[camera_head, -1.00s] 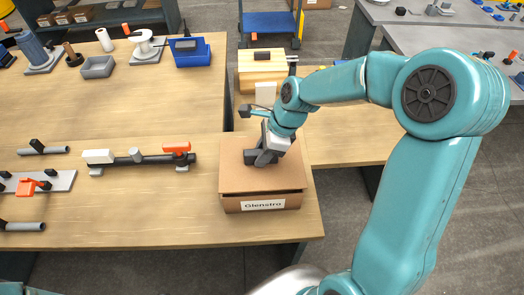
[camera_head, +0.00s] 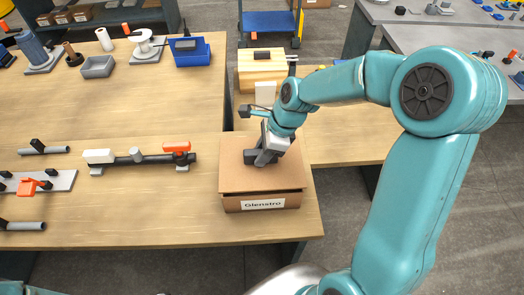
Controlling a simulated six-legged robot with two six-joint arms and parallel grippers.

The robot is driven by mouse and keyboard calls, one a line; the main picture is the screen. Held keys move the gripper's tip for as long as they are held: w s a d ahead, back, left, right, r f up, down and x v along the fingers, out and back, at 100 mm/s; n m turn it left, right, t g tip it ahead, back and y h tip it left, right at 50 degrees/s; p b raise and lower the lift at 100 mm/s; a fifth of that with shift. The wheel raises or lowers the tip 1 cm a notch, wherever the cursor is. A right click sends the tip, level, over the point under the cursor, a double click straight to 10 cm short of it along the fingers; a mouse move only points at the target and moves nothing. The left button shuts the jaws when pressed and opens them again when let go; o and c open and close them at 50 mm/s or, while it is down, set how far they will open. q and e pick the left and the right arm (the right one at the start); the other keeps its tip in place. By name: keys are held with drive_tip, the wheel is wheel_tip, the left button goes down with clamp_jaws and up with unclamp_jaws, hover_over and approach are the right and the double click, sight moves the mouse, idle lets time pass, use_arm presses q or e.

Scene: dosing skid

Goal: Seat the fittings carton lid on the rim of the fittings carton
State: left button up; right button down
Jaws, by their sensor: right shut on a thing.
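The fittings carton (camera_head: 232,204) is a brown cardboard box with a white "Glenstro" label on its front, near the front right corner of the wooden table. The flat brown fittings carton lid (camera_head: 285,178) lies over its top. A dark line shows between lid and carton at the front; I cannot tell if the lid sits fully on the rim. My right gripper (camera_head: 262,158) is above the middle of the lid, shut on it, and its fingers hide the part gripped. My left gripper is not in view.
A pipe assembly with an orange valve (camera_head: 176,147) lies on the table to the left. A wooden box (camera_head: 262,74) stands behind the carton. The table is clear just left of the carton.

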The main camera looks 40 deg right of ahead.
drive_tip(key=shift+w, duration=0.1)
drive_tip(key=shift+f+b, duration=0.8)
drive_tip(key=shift+f, duration=0.7)
drive_tip(key=c, duration=0.8)
unclamp_jaws()
drive_tip(key=shift+r, duration=0.1)
drive_tip(key=v, duration=1.6)
drive_tip(key=shift+r, duration=0.1)
